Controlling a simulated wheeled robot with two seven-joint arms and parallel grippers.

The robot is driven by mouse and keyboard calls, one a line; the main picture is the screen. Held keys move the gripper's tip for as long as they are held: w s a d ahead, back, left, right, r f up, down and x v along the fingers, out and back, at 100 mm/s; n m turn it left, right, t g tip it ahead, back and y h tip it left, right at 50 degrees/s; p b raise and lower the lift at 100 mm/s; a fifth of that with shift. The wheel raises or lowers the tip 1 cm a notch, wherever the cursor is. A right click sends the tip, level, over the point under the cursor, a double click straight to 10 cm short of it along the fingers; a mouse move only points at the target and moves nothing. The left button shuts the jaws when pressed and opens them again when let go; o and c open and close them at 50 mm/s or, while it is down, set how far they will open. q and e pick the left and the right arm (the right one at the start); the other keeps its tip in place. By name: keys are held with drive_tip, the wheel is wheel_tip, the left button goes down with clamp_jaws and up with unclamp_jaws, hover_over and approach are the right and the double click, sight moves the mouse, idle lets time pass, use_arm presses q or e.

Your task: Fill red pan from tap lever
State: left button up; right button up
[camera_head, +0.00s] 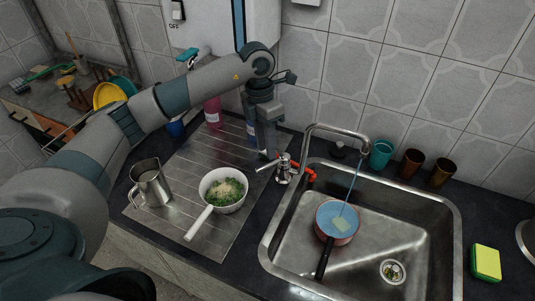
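The red pan (353,239) with a dark handle sits in the steel sink. A thin blue stream of water runs from the tap spout (364,139) into it, and bluish water with a pale patch shows inside. The tap lever (267,167) sticks out to the left of the tap's base (284,174). My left gripper (266,154) points down just above the lever's end. Whether it touches the lever, and how far its fingers are apart, cannot be made out. My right gripper is not in view.
A white pan (214,207) with green food and a steel jug (150,184) stand on the drainboard left of the sink (449,240). A teal cup (381,154) and two brown cups stand behind it. A yellow-green sponge (486,262) lies at right.

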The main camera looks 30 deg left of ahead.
sight(273, 164)
use_arm(q)
drive_tip(key=shift+s+d+f+p, duration=0.1)
drive_tip(key=shift+f+p, duration=0.1)
drive_tip(key=shift+f, duration=0.65)
drive_tip(key=shift+s+d+f+p, duration=0.1)
drive_tip(key=shift+d+f+p, duration=0.05)
drive_tip(key=shift+f, duration=0.65)
drive_tip(key=shift+d+f+p, duration=0.1)
drive_tip(key=shift+f+p, duration=0.1)
drive_tip(key=shift+f, duration=0.65)
clamp_jaws()
